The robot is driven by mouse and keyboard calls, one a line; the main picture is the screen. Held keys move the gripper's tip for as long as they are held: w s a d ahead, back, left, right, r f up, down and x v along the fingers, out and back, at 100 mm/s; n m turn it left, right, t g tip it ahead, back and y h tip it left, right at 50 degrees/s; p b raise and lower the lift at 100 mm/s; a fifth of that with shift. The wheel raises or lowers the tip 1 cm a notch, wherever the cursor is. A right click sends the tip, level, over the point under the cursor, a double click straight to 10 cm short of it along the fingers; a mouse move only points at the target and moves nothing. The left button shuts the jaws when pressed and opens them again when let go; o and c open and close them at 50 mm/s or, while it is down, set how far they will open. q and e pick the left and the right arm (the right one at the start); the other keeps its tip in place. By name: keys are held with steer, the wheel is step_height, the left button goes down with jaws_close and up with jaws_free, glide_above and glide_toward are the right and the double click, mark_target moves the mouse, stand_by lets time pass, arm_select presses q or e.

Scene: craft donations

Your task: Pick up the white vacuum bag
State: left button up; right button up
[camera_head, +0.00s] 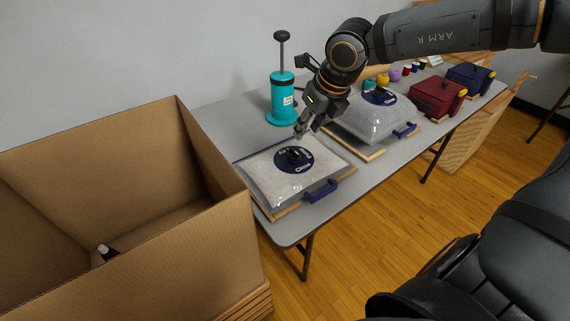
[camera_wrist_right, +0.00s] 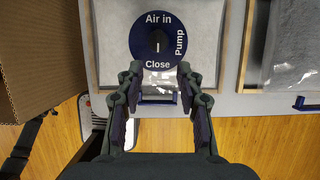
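The white vacuum bag (camera_head: 262,180) lies flat on a wooden-edged board at the near left end of the table. It has a round dark blue valve dial (camera_head: 294,159) on top and a blue handle (camera_head: 320,193) at its front edge. My right gripper (camera_head: 302,128) hangs above the bag, apart from it. In the right wrist view the gripper (camera_wrist_right: 157,78) is open and empty. The bag (camera_wrist_right: 112,40) and its dial (camera_wrist_right: 159,40), marked "Air in", "Pump" and "Close", show beyond the fingertips.
A large open cardboard box (camera_head: 225,245) stands left of the table. A teal hand pump (camera_head: 283,98) stands behind the bag. A greyer, puffier bag (camera_head: 375,118) lies to the right, then red (camera_head: 437,95) and navy (camera_head: 470,78) packs.

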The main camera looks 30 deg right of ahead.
mark_target(294, 151)
steer(key=x, duration=1)
steer(key=shift+a+r, duration=0.1)
steer(key=shift+a, duration=0.05)
steer(key=shift+r, duration=0.1)
jaws_close()
